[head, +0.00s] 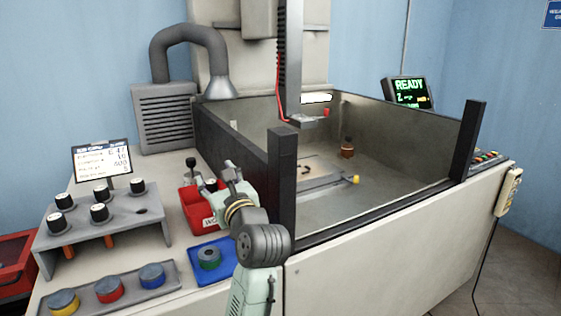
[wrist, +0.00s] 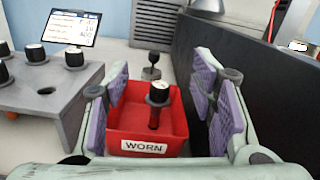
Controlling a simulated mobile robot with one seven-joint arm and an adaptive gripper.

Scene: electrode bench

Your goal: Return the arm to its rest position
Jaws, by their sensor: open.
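My gripper (head: 221,187) is at the red bin, left of the tank in the head view. In the wrist view my gripper (wrist: 163,112) is open, with its purple-padded fingers apart on either side of the red bin (wrist: 146,121). The bin is labelled WORN. In the head view my gripper and arm hide much of the red bin (head: 192,207).
The electrode rack (head: 105,222) stands left of my gripper with several electrodes. The tank's dark wall (head: 240,150) rises close on the right. A blue tray (head: 228,250) holds a green ring in front. A small knobbed post (wrist: 151,68) stands behind the bin.

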